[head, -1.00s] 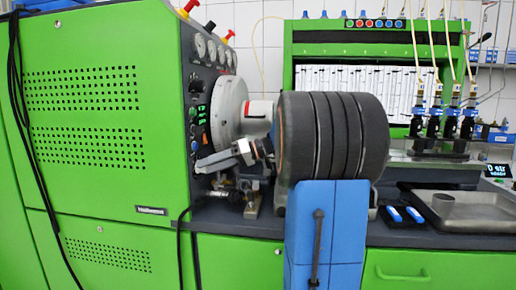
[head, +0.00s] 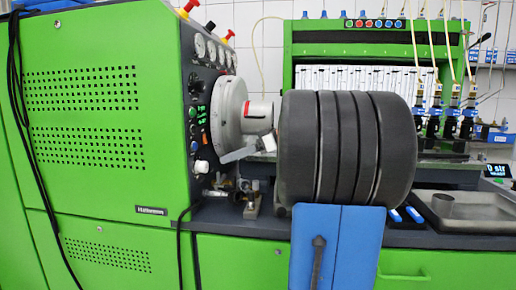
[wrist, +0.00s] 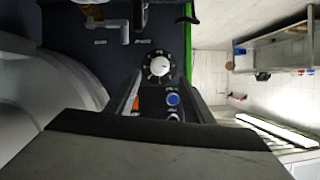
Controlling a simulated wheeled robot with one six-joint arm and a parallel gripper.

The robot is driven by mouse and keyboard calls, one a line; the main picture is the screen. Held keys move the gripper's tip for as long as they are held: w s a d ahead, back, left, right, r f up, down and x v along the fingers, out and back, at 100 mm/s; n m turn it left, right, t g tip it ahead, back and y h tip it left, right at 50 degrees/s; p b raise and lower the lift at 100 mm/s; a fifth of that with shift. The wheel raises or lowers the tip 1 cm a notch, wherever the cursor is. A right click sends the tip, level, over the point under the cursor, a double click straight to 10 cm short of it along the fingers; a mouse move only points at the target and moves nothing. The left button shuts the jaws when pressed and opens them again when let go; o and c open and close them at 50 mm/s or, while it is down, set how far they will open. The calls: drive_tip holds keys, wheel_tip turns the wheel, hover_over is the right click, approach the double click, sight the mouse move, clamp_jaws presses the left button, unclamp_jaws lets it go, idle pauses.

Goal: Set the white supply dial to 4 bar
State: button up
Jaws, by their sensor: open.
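The white supply dial (head: 201,166) sits low on the dark side panel of the green cabinet, below a column of buttons. In the wrist view the dial (wrist: 158,66) shows a white centre inside a dark ring with pale marks. Its pointer setting is too small to read. My gripper (wrist: 161,88) is open and empty. Its fingers stand apart on either side of the view, and the dial shows just beyond the gap, apart from them. In the head view my thick dark arm hides most of the gripper; a pale grey piece (head: 238,153) beside the dial appears to be its end.
A large grey disc (head: 229,110) with a white coupling juts out right of the panel. A blue button (wrist: 173,99) lies close to the dial. Brass fittings (head: 249,195) stand below. Gauges (head: 211,50) line the panel top. A metal tray (head: 470,208) is at right.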

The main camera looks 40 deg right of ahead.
drive_tip(key=v, duration=0.8)
drive_tip(key=shift+s+d, duration=0.2)
drive_tip(key=shift+d+r, duration=0.1)
